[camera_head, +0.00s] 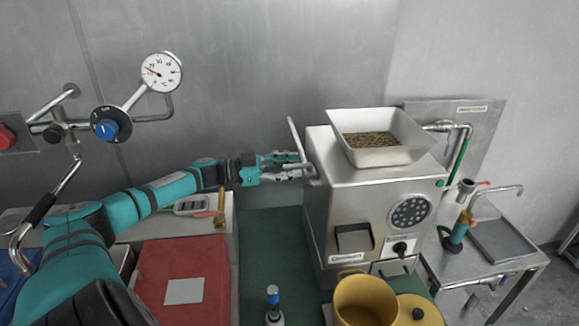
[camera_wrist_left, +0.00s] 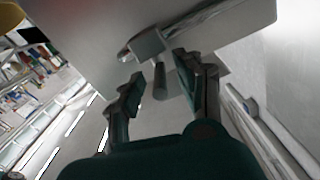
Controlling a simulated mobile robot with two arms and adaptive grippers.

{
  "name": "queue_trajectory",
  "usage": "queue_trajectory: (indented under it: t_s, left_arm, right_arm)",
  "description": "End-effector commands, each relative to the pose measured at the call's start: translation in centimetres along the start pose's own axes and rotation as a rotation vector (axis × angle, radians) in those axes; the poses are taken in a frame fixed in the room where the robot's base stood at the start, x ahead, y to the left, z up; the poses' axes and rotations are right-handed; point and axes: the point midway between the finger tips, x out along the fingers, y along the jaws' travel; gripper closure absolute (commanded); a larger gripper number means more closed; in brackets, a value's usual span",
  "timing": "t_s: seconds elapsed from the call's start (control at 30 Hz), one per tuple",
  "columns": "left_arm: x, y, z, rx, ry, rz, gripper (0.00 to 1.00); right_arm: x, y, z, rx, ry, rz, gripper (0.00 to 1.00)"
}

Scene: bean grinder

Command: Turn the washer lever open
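A silver lever (camera_head: 297,141) stands upright, slightly tilted, on the left side of the steel machine (camera_head: 350,205). My left gripper (camera_head: 303,168) is at the lever's lower end, close to the machine's side wall. In the left wrist view the two dark fingers (camera_wrist_left: 162,78) are apart. The lever's metal hub (camera_wrist_left: 147,45) and a short pin (camera_wrist_left: 160,80) show between and beyond the fingertips. I cannot tell whether a finger touches them. My right gripper is not in view.
A hopper of beans (camera_head: 378,145) sits on the machine. A yellow pot (camera_head: 365,302) stands in front of it. A red case (camera_head: 182,260) lies below my left arm. A pressure gauge (camera_head: 161,72) and pipes are on the wall. A side table (camera_head: 490,270) stands right.

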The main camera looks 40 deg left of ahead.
Motion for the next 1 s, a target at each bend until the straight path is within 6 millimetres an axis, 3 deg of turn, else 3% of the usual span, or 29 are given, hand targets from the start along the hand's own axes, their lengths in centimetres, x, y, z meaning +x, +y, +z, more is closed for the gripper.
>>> queue_trajectory:
  t_s: [0.13,0.4,1.0]
  left_arm:
    - [-0.02,0.01,0.05,-0.001,0.0,0.0,0.64]
    - [-0.04,0.02,0.05,-0.001,0.0,0.0,0.99]
    - [0.79,-0.02,-0.02,0.0,0.001,-0.004,1.0]
  right_arm:
    - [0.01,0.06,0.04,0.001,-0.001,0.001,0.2]
    - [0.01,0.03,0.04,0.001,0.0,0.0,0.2]
    - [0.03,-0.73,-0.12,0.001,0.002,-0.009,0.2]
